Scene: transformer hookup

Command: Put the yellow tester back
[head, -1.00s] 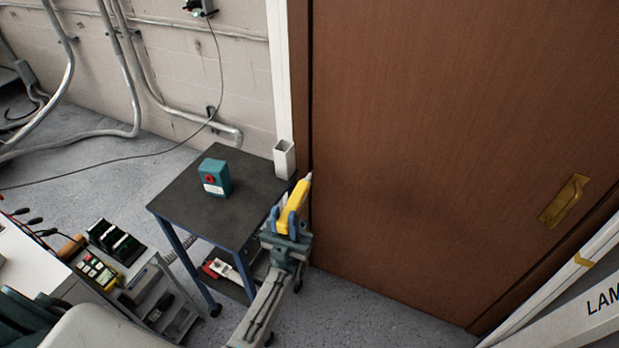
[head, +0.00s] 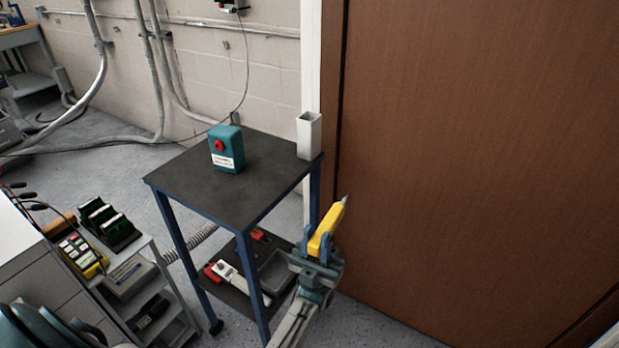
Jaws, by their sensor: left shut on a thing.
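The yellow tester (head: 326,228) is a slim yellow stick with a pale tip, pointing up and to the right. My left gripper (head: 319,247) is shut on its lower part and holds it in the air, to the right of the small table and in front of the brown door. A white, open-topped square holder (head: 309,136) stands on the back right corner of the dark tabletop (head: 208,190). The tester is apart from it, lower in the picture. My right gripper is not in view.
A teal box with a red knob (head: 226,149) stands on the tabletop. The lower shelf (head: 238,303) holds red and white tools. A grey cart (head: 150,285) with several devices stands at left. The brown door (head: 470,150) fills the right. The tabletop's front is clear.

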